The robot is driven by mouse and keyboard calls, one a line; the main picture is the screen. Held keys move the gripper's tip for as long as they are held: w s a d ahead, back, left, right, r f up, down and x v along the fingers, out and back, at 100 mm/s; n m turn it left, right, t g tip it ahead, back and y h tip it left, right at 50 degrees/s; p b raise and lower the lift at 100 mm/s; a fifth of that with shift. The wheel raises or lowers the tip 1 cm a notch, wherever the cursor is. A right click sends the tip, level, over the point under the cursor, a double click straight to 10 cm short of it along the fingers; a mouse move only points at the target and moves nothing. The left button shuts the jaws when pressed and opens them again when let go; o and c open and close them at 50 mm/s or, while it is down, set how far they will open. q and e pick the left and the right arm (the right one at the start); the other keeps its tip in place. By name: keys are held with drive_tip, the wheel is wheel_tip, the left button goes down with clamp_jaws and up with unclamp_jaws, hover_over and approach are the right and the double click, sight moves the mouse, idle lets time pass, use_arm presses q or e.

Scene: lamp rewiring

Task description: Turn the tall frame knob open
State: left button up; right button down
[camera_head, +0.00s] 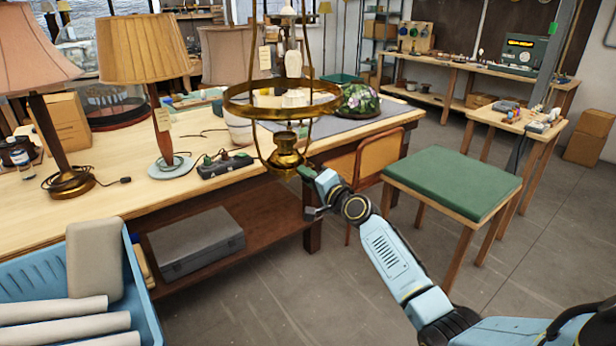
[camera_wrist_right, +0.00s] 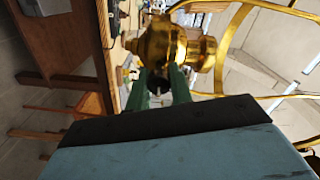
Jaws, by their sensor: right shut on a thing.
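The tall brass frame (camera_head: 232,104), with a wide ring and thin side rods, hangs over the bench's front edge. Its brass font (camera_head: 284,157) is at the bottom, and this also shows large in the right wrist view (camera_wrist_right: 172,45). My right gripper (camera_head: 303,172) reaches the font from the lower right. In the right wrist view, its green fingers (camera_wrist_right: 158,80) are closed around a small dark knob (camera_wrist_right: 158,86) below the brass body. The knob is mostly hidden between the fingers, and its turn position cannot be told. My left gripper is not in view.
Lamps with an orange shade (camera_head: 142,48) and a pink shade (camera_head: 30,58) stand on the bench at left. A power strip (camera_head: 226,166) lies near the font. A green-topped stool (camera_head: 452,180) and a wooden chair (camera_head: 380,155) stand right of the bench. Floor at lower middle is clear.

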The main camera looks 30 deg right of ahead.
idle(0.5)
drive_tip(key=c, duration=1.3)
unclamp_jaws()
drive_tip(key=shift+o, duration=0.2)
drive_tip(key=s+d, duration=0.1)
drive_tip(key=s, duration=1.2)
drive_tip(key=shift+s+p, duration=0.15)
drive_tip(key=shift+p, duration=0.15)
